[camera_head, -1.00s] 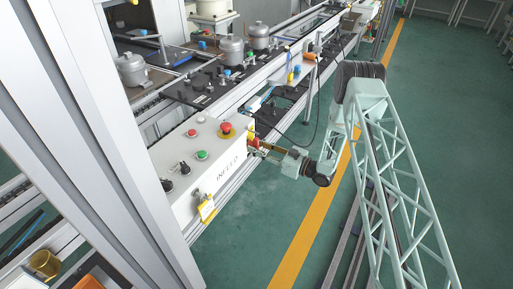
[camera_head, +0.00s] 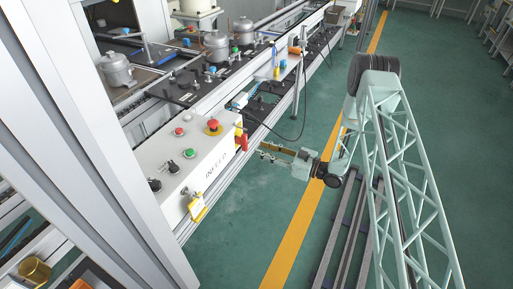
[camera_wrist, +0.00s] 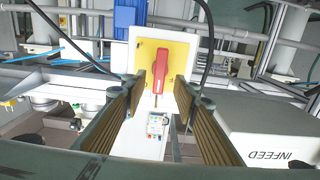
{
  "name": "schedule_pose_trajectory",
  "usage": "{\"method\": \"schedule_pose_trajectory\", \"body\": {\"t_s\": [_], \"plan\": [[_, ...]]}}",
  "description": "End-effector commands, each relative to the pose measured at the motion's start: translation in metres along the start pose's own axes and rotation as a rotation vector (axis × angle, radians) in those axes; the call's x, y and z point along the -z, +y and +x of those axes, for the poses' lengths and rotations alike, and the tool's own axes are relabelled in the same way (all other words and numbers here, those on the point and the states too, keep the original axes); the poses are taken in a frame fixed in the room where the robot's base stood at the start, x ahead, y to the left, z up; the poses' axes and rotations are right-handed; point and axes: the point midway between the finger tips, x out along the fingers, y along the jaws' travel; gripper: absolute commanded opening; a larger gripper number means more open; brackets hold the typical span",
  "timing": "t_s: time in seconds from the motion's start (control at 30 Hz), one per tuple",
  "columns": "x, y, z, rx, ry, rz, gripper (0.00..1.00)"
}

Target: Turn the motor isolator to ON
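The motor isolator is a red handle (camera_wrist: 158,70) on a yellow plate (camera_wrist: 182,50), fixed to a white box (camera_wrist: 118,56). In the wrist view the handle stands nearly upright, leaning slightly. In the head view the isolator (camera_head: 241,138) shows small at the right end of the control box. My gripper (camera_head: 262,151) is apart from it, to its right. In the wrist view my gripper (camera_wrist: 161,92) has its two fingers spread, one either side of the handle's lower end in the picture, with nothing between them. ON and OFF marks cannot be read.
The white INFEED control box (camera_head: 180,155) carries a red emergency stop (camera_head: 213,125), buttons and black knobs. A yellow tag (camera_head: 197,208) hangs on its front. A black cable (camera_head: 285,135) loops beyond my gripper. The green floor (camera_head: 250,205) beside the box is open.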

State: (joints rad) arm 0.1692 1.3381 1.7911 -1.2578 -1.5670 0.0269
Motion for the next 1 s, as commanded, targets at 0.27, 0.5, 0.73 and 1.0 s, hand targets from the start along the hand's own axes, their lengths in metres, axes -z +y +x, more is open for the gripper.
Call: {"method": "schedule_pose_trajectory", "body": {"t_s": [0.27,0.5,0.73,1.0], "plan": [[0.0,0.0,-0.02,0.0,0.0,0.001,0.27],[0.0,0.0,-0.024,0.0,0.0,0.001,0.27],[0.0,0.0,-0.024,0.0,0.0,0.001,0.27],[0.0,0.0,-0.024,0.0,0.0,0.001,0.27]]}}
